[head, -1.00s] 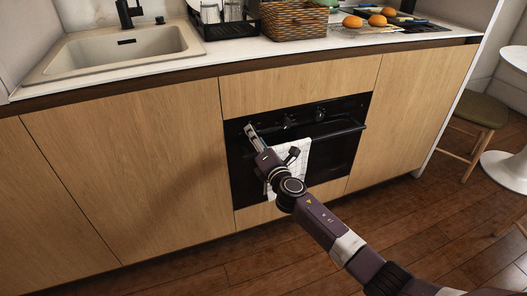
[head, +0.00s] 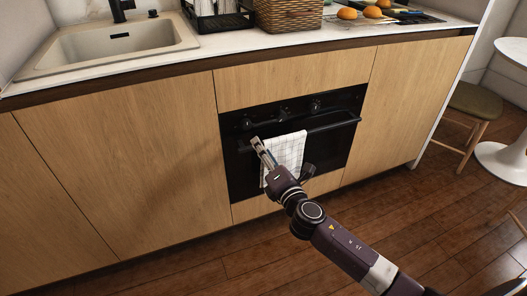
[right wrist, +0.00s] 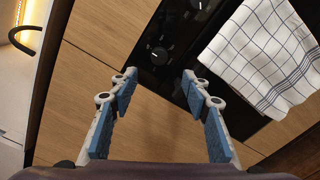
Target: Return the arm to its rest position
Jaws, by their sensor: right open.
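My right gripper (head: 258,146) reaches in from the lower right of the head view and stands in front of the black oven (head: 235,180). In the right wrist view its two blue-padded fingers (right wrist: 158,85) are apart with nothing between them. A white checked towel (head: 288,150) hangs over the oven's handle, just right of the gripper in the head view. In the right wrist view the towel (right wrist: 262,55) lies to the right, apart from the fingers. My left gripper is in neither view.
The oven sits in a row of wooden cabinets (head: 120,170) under a white counter. The counter holds a sink (head: 115,45), a dish rack, a wicker basket (head: 289,14) and oranges (head: 347,13). A stool (head: 478,103) stands at the right. The wooden floor (head: 440,220) before the cabinets looks clear.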

